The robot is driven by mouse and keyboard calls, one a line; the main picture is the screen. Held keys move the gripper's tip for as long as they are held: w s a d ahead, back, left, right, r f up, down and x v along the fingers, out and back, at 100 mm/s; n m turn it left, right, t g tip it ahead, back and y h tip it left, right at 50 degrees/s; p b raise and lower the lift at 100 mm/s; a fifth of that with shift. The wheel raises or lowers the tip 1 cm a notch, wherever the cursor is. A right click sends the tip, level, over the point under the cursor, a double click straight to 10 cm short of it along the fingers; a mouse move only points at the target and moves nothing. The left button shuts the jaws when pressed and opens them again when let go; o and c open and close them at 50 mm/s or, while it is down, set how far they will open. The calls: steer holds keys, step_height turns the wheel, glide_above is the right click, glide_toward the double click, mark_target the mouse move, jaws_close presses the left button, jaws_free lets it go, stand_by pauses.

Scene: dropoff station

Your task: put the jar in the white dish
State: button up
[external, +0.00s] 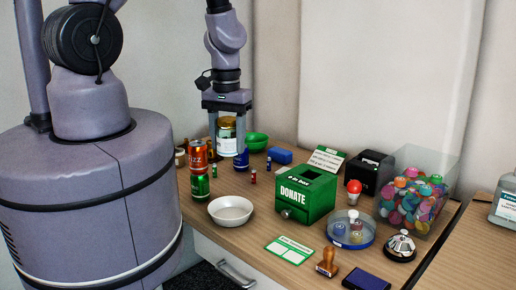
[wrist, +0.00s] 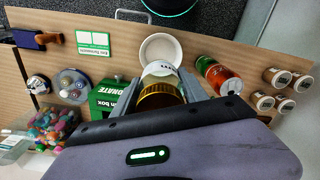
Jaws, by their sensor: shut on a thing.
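The jar (external: 227,144), clear with a gold lid and a pale label, is between the fingers of my gripper (external: 227,140), which is shut on it. In the wrist view the jar (wrist: 160,92) shows its gold lid between the two grey fingers. The white dish (external: 231,211) is a shallow round bowl on the table, in front of the jar in the external view. It looks empty. In the wrist view the dish (wrist: 160,42) lies just beyond the jar, which overlaps its near edge. Whether the jar touches the table is hard to tell.
Red and green cans (external: 199,170) stand left of the dish. A green donation box (external: 306,194) stands to its right. A blue can (external: 241,160) and green bowl (external: 257,141) are near the gripper. Small brown jars (wrist: 275,78) stand at the wrist view's right.

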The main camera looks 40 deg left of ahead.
glide_above(230, 216)
step_height(230, 216, down, 9)
step_height(230, 216, down, 9)
steer(key=b, duration=0.8)
steer(key=shift+d+r, duration=0.1)
steer(key=shift+r, duration=0.35)
jaws_close()
steer(key=shift+f, duration=0.15)
steer(key=o, duration=1.1)
jaws_free()
steer(key=shift+f, duration=0.1)
steer(key=shift+o, duration=0.7)
